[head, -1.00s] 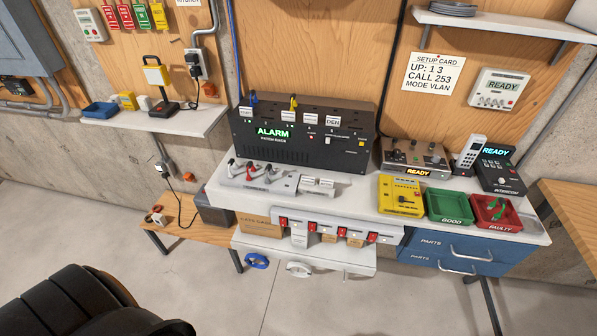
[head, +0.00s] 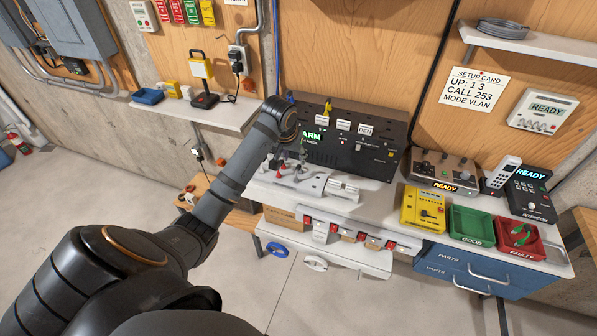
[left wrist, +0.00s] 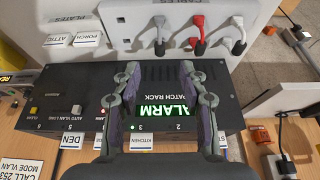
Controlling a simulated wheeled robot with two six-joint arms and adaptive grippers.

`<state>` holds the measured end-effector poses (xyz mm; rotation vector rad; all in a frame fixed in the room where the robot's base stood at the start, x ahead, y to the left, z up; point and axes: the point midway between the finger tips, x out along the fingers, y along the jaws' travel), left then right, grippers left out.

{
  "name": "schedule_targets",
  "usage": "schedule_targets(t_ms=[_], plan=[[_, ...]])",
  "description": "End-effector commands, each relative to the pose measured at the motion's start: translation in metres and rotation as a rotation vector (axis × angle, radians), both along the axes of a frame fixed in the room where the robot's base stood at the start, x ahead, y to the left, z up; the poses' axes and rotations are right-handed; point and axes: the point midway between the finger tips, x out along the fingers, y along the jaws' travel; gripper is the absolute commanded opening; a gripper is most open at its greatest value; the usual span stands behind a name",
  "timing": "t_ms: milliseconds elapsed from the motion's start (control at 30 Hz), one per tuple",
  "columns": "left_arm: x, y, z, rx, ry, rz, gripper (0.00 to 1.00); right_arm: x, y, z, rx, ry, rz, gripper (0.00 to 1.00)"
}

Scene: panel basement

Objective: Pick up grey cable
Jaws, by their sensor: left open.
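My right gripper is not in view.
The patch rack (head: 395,140) stands behind the holder. To the right are a yellow box (head: 423,208), a green GOOD tray (head: 470,226) and a red FAULTY tray (head: 535,247). A grey coil (head: 503,27) lies on the upper shelf (head: 525,45).

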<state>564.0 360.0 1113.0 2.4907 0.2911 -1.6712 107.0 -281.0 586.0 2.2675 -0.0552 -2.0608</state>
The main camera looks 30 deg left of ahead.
Motion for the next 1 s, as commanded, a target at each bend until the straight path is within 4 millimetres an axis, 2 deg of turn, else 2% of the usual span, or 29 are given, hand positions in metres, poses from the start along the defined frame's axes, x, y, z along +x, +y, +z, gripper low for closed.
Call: schedule_targets(t_ms=[67, 167, 400, 667, 800, 900, 1000], plan=[[0.002, 0.002, 0.004, -0.002, -0.002, 0.006, 0.43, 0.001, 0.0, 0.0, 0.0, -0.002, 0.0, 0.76], [0.003, 0.002, 0.0, -0.004, 0.002, 0.006, 0.43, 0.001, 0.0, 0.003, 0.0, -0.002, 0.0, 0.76], [0.018, 0.005, -0.036, -0.005, 0.002, 0.005, 0.43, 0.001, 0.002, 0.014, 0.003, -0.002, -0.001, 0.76], [0.023, 0.006, -0.048, -0.002, 0.0, 0.006, 0.43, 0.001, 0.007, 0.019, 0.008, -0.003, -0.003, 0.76], [0.032, 0.007, -0.067, -0.004, 0.003, 0.005, 0.43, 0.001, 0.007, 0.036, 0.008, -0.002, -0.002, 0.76], [0.038, 0.009, -0.084, -0.004, 0.001, 0.005, 0.43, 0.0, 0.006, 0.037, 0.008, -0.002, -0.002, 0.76], [0.04, 0.01, -0.092, -0.002, 0.001, 0.004, 0.43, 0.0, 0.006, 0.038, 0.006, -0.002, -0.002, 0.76]])
